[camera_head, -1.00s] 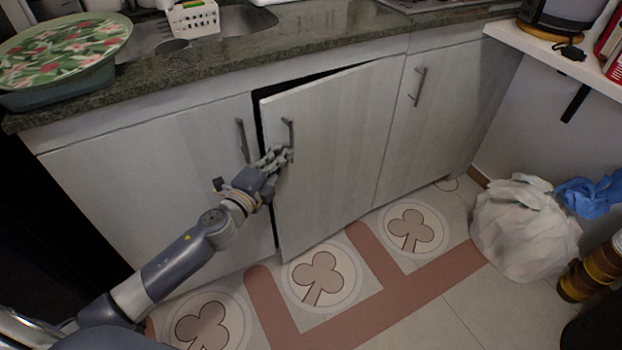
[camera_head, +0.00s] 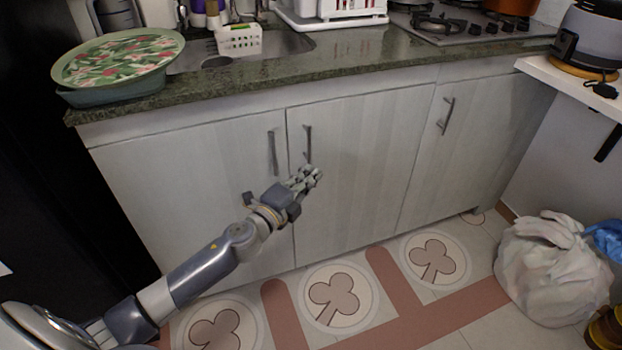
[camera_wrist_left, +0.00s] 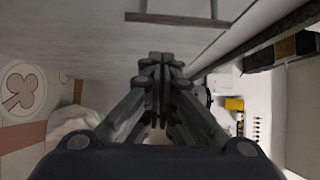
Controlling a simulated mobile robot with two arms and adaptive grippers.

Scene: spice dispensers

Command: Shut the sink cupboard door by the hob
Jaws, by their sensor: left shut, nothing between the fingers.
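The sink cupboard door (camera_head: 365,150) is the middle pale door under the counter. It now sits flush with its neighbours, with only a thin seam along its left edge. Its upright bar handle (camera_head: 307,143) is near the top left corner. My left gripper (camera_head: 315,176) is shut and empty, just below that handle and in front of the door; I cannot tell whether it touches. In the left wrist view the shut fingers (camera_wrist_left: 160,62) point at the pale door face, with a dark handle (camera_wrist_left: 178,19) beyond them. My right gripper is not in view.
The left door (camera_head: 190,185) and the right door (camera_head: 462,135) are shut. The hob (camera_head: 465,22) is on the counter at the right. A white bag (camera_head: 550,268) stands on the floor at the right. The floor before the doors is clear.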

